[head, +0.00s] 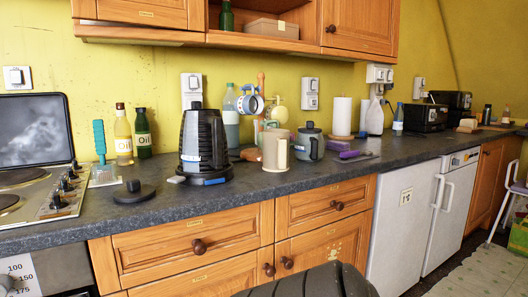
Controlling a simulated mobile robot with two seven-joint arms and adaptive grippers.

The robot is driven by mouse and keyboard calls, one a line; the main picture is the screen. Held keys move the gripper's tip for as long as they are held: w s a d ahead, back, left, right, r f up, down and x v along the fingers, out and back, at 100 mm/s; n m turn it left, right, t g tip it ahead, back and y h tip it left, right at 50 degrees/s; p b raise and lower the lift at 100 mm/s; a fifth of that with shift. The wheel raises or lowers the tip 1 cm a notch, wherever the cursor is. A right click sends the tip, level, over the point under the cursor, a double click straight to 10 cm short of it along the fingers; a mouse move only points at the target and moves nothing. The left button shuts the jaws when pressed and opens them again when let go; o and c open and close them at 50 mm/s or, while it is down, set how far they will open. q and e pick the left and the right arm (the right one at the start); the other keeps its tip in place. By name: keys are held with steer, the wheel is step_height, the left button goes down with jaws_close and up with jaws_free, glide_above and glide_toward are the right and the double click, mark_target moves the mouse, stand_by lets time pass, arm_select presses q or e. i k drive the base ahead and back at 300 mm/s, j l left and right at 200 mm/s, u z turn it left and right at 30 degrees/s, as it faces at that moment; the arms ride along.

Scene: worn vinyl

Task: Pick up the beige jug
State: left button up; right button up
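The beige jug (275,150) stands upright on the dark worktop (340,178), near the middle of the head view. A grey-green lidded mug or pot (311,143) stands just to its right. A black kettle (205,143) on its base stands to its left with a gap between. The front of the jug is unobstructed. Neither of my grippers shows in this view.
A hob (40,195), a green-handled brush (101,150) and oil bottles (143,135) are at left. Bottles and utensils stand behind the jug. Purple items (349,155) lie to the right. A dark ribbed shape (310,283) sits at the bottom edge.

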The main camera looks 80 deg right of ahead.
mark_target(276, 141)
steer(key=k+l, duration=0.15)
steer(key=l, duration=0.2)
steer(key=k+l, duration=0.15)
steer(key=l, duration=0.2)
steer(key=k+l, duration=0.15)
steer(key=l, duration=0.15)
steer(key=k+l, duration=0.15)
steer(key=l, duration=0.2)
steer(key=k+l, duration=0.15)
steer(key=l, duration=0.2)
steer(key=k+l, duration=0.15)
steer(key=l, duration=0.2)
